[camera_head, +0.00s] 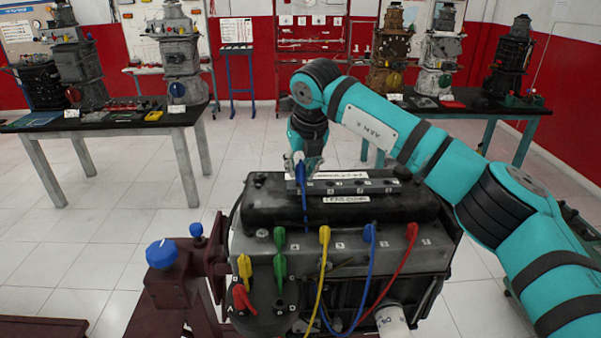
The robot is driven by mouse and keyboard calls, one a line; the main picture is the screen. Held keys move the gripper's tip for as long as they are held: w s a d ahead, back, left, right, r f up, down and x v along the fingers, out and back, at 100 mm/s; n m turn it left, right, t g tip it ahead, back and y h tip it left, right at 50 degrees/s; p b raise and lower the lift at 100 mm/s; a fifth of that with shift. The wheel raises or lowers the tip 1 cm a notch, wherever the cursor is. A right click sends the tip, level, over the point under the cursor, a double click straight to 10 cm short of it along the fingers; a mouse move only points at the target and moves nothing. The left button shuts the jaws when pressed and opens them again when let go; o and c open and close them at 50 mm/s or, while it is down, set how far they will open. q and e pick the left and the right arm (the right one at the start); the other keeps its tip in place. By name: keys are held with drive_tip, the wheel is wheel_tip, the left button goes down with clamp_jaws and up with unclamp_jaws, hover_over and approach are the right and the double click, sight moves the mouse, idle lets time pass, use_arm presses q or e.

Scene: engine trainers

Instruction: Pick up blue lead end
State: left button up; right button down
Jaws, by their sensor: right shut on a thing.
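My right gripper (303,166) is above the back of the black engine cover, at the end of my teal arm. It is shut on a blue lead end (303,186), which hangs down from the fingers in front of the cover. Another blue boot (369,233) sits on the engine's front ledge, and its blue wire (370,280) loops down below. I cannot tell where the two blue pieces join. The fingertips are small and partly hidden. My left gripper is not in view.
The engine (262,239) stands on a dark red stand (165,290) with blue knobs. Yellow (325,235), red (411,232) and green (280,238) leads are on its front. Workbenches with engine trainers stand behind left and right. Clear tiled floor lies between.

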drive_tip(key=shift+r+b, duration=0.45)
drive_tip(key=shift+r, duration=0.5)
drive_tip(key=shift+s+a+r+b, duration=0.1)
drive_tip(key=shift+s+r+b, duration=0.1)
drive_tip(key=shift+s+b, duration=0.15)
drive_tip(key=s+r+b, duration=0.1)
drive_tip(key=s+b, duration=0.5)
drive_tip(key=s, duration=0.9)
drive_tip(key=shift+s+a+r, duration=0.2)
drive_tip(key=shift+s+r, duration=0.05)
drive_tip(key=shift+r, duration=0.1)
drive_tip(key=shift+b, duration=0.3)
drive_tip(key=s+a+b, duration=0.4)
drive_tip(key=s, duration=0.4)
drive_tip(key=shift+s+d+f, duration=0.1)
